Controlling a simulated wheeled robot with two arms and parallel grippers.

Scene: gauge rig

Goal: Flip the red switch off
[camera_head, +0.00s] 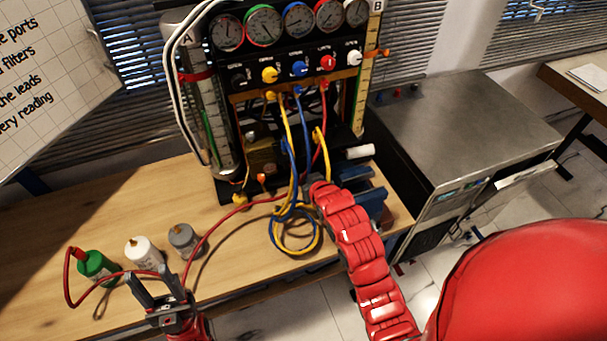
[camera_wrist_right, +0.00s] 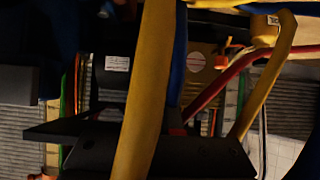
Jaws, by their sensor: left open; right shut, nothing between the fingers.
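I cannot clearly make out a red switch. In the head view a red knob (camera_head: 327,62) sits in the row of knobs under the gauges, and a small orange-red piece (camera_head: 262,178) shows low on the rig. My right arm reaches to the rig's lower front, its hand mostly hidden among the cables. In the dark right wrist view, my right gripper (camera_wrist_right: 150,150) is a black shape behind a yellow cable (camera_wrist_right: 150,90); it is shut with nothing held. My left gripper (camera_head: 158,288) is open and empty at the bench's front edge.
Yellow, blue and red cables (camera_head: 297,225) hang and coil before the rig (camera_head: 240,130). A green bottle (camera_head: 97,266), a white bottle (camera_head: 143,252) and a grey bottle (camera_head: 184,240) stand near my left gripper. A metal-topped cabinet (camera_head: 460,120) is at the right.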

